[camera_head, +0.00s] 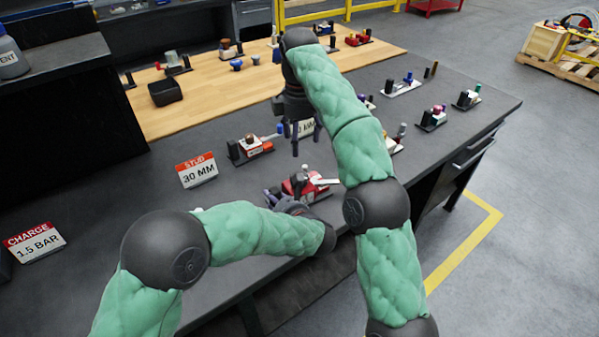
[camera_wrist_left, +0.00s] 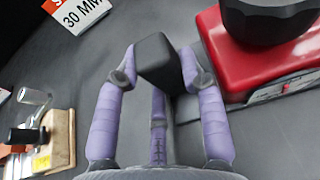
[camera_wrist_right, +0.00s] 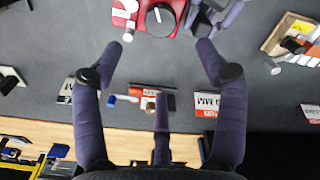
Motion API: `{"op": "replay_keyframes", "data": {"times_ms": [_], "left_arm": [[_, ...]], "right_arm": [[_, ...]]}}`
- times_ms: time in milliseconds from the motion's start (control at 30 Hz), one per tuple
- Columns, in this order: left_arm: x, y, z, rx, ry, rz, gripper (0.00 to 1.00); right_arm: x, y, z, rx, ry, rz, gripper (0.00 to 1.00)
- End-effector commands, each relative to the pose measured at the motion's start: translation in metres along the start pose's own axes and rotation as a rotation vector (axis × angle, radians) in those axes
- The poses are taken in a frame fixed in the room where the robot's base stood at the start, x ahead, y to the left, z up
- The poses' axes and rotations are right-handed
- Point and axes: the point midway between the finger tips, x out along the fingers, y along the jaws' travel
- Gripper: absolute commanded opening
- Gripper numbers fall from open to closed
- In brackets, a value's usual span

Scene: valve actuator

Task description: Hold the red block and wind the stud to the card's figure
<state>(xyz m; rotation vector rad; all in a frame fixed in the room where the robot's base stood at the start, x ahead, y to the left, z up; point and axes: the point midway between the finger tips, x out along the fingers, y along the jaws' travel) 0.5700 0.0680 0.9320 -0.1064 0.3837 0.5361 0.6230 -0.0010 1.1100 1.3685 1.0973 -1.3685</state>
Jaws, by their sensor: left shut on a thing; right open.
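The red block (camera_head: 299,187) sits on the dark bench in front of me, partly hidden by my arms. In the left wrist view the red block (camera_wrist_left: 268,68) carries a big black round knob (camera_wrist_left: 268,20). From the right wrist the block (camera_wrist_right: 128,14) shows this knob (camera_wrist_right: 160,19) with a white mark. My left gripper (camera_wrist_left: 160,65) is shut on a black squared piece (camera_wrist_left: 157,58) beside the block; whether they join is unclear. My right gripper (camera_head: 300,140) is open and empty, pointing down above the bench beyond the block. The card (camera_head: 197,170) reads STUD 30 MM.
Another card (camera_head: 34,242) reads CHARGE 1.5 BAR. A small fixture (camera_head: 250,149) stands behind the red block, and several more stand farther right and on the wooden top (camera_head: 225,85). My right arm crosses the middle of the view. Bare bench lies around the STUD card.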

Motion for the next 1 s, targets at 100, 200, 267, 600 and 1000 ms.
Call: {"op": "replay_keyframes", "data": {"times_ms": [100, 200, 267, 600, 1000], "left_arm": [[0.000, 0.000, 0.001, -0.001, -0.002, 0.000, 0.00], [0.000, 0.000, 0.001, -0.001, -0.002, 0.000, 0.00], [0.000, 0.000, 0.001, -0.001, -0.002, 0.000, 0.00], [0.000, 0.000, 0.001, -0.001, -0.002, 0.000, 0.00], [0.000, 0.000, 0.001, -0.002, -0.002, 0.000, 0.00]], "right_arm": [[0.000, 0.000, 0.000, -0.164, 0.000, 0.000, 0.73], [0.000, 0.000, 0.000, -0.272, 0.000, 0.000, 0.73], [0.001, 0.000, 0.000, -0.321, 0.000, 0.000, 0.73], [0.009, 0.000, 0.001, -0.400, -0.001, -0.002, 0.73], [0.061, -0.001, 0.001, -0.398, -0.002, -0.003, 0.73]]}}
